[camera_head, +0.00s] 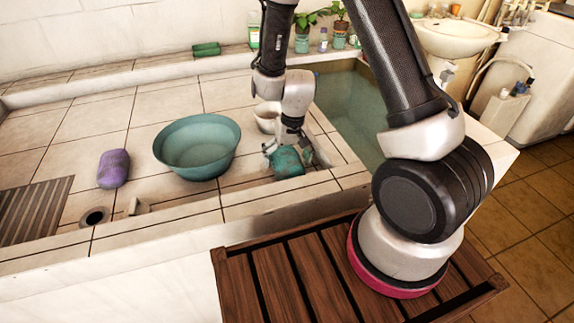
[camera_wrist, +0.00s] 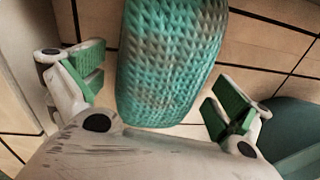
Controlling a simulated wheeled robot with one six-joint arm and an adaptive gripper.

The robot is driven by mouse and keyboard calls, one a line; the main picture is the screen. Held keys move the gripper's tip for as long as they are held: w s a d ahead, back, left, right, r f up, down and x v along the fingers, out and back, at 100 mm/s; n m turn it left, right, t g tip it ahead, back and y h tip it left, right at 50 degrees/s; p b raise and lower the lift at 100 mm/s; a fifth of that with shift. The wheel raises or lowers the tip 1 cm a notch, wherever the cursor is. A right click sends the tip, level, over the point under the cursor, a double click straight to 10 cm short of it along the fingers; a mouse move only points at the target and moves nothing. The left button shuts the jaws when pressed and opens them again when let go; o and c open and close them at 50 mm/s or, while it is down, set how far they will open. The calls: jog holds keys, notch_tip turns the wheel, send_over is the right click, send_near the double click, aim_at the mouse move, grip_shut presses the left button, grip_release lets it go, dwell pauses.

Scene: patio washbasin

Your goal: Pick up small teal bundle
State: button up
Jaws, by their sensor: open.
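The small teal bundle (camera_head: 288,163) lies on the tiled floor of the washbasin, near its front ledge and right of the teal basin. In the wrist view the bundle (camera_wrist: 172,60) has a bumpy woven texture with greyish patches and fills the upper middle. My gripper (camera_head: 288,148) is low over the bundle, pointing down. In the wrist view my gripper (camera_wrist: 152,88) is open, with one green-padded finger on each side of the bundle. Gaps show between both pads and the bundle. The bundle's far end is cut off by the picture's top edge.
A teal basin (camera_head: 197,146) stands close on the left, with a purple bundle (camera_head: 114,168) beyond it. A pale bowl (camera_head: 266,117) is behind my gripper. A water trough (camera_head: 350,108) lies right. The raised tiled ledge (camera_head: 190,232) runs along the front.

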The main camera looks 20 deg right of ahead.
jog(key=c, duration=1.1)
